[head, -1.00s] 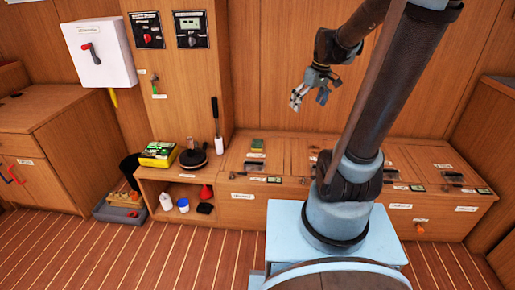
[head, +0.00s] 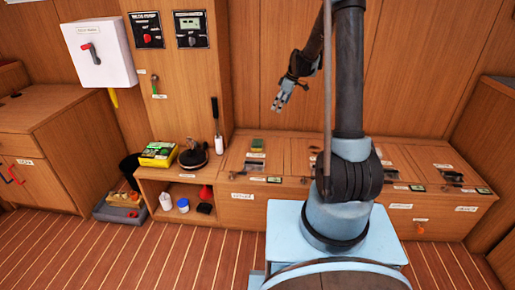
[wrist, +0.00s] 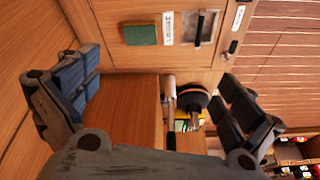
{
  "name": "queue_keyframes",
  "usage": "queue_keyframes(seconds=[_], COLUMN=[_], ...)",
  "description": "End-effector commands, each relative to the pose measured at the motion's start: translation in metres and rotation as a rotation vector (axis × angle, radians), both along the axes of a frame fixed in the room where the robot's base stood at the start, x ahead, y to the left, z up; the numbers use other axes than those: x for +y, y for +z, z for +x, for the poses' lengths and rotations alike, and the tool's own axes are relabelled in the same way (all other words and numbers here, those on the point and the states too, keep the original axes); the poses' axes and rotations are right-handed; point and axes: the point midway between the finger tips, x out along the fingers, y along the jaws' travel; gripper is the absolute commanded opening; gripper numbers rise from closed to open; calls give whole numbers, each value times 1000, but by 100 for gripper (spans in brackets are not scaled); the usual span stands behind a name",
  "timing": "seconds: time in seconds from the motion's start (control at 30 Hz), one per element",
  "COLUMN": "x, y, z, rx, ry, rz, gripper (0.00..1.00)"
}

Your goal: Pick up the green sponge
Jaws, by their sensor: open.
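The green sponge (head: 257,145) lies on the bench top toward its back edge, near a small label and a dark inset. In the wrist view the sponge (wrist: 140,34) is a flat green block at the top, ahead of the jaws and a little left of middle. My gripper (head: 279,105) is in the air above the bench, above and slightly right of the sponge in the head view. In the wrist view my gripper (wrist: 163,75) has its two blue-grey fingers wide apart, with nothing held.
Left of the sponge are a white-and-black brush (head: 217,135), a dark round coil (head: 193,155) and a yellow box (head: 159,153). A white wall box (head: 97,52) hangs at left. The bench top right around the sponge is clear.

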Motion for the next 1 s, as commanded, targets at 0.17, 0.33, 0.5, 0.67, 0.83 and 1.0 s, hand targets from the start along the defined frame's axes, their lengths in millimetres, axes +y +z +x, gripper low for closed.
queue_keyframes(seconds=[0.17,0.33,0.5,0.67,0.83,1.0], x=[20,36,45,51,60,70], y=[-45,-84,-109,-122,-143,-170], z=[35,58,70,74,74,75], rx=[-21,-41,-54,-58,-59,-60], ry=[110,203,261,283,285,283], rz=[23,43,56,61,61,61], gripper=[100,100,100,100,100,100])
